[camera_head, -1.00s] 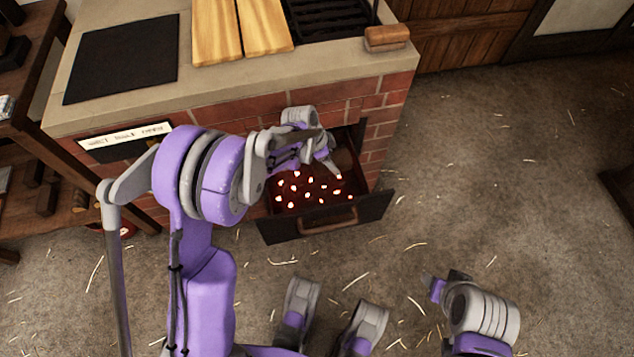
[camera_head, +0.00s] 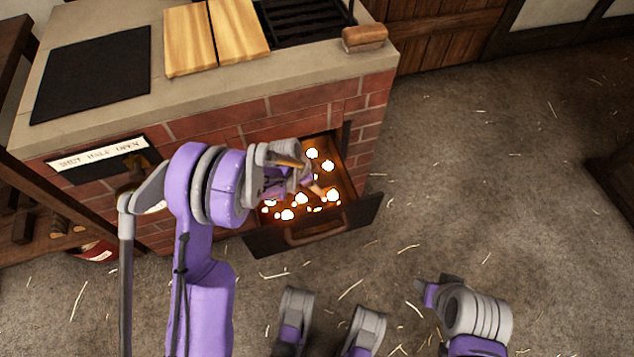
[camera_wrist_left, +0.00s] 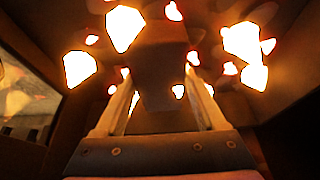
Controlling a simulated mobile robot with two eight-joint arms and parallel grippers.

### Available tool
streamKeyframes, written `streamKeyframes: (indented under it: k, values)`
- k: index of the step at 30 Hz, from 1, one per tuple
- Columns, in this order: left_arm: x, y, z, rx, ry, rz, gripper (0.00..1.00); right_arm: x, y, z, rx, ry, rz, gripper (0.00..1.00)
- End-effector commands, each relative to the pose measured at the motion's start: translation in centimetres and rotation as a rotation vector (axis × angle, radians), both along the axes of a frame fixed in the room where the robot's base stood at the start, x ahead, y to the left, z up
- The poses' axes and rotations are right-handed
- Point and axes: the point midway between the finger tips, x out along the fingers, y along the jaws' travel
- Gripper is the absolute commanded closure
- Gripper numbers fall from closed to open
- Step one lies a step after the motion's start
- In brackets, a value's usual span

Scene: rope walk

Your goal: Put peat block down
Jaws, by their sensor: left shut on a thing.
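My left gripper (camera_head: 316,188) reaches down into the open ember drawer (camera_head: 362,214) of the brick hearth. In the left wrist view its two pale fingers (camera_wrist_left: 160,88) are shut on a brown peat block (camera_wrist_left: 162,52), which sits between them among the glowing embers (camera_wrist_left: 125,27). I cannot tell whether the block touches the drawer floor. In the head view the gripper and wrist mostly hide the block. Part of my right arm, with what looks like its gripper end (camera_head: 430,291), shows at the lower right; its fingers are not clear.
The stone hearth top (camera_head: 200,108) holds a black plate (camera_head: 95,72), wooden boards (camera_head: 215,38), a dark grate (camera_head: 300,18) and a brown block (camera_head: 364,38) at its corner. A label (camera_head: 103,155) is on the brick front. The straw-strewn floor (camera_head: 470,170) to the right is clear.

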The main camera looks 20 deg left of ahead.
Motion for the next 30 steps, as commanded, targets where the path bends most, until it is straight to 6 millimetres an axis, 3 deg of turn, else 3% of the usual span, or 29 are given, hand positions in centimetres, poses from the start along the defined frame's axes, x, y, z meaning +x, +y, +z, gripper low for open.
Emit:
streamKeyframes:
  k: [3, 4, 8, 19, 30]
  values:
    - [0.0, 0.0, -0.5, 0.0, 0.0, 0.0, 0.93, 0.1, 0.0, -0.5, 0.0, 0.001, 0.0, 0.49]
    - [0.0, 0.0, -0.4, 0.0, 0.0, 0.0, 0.22, 0.1, 0.0, -0.4, 0.0, 0.001, 0.0, 0.49]
    - [0.0, 0.0, -0.3, 0.0, 0.0, 0.0, 0.0, 0.0, 0.0, -0.3, 0.0, 0.001, 0.0, 0.49]
    - [-0.1, 0.2, 0.7, 0.0, 0.0, 0.001, 0.0, -0.1, 0.0, 0.3, 0.0, -0.001, 0.0, 0.49]
    - [-1.8, 2.7, 7.9, 0.002, -0.001, 0.002, 0.0, -0.4, 0.0, 2.6, 0.0, -0.008, 0.0, 0.49]
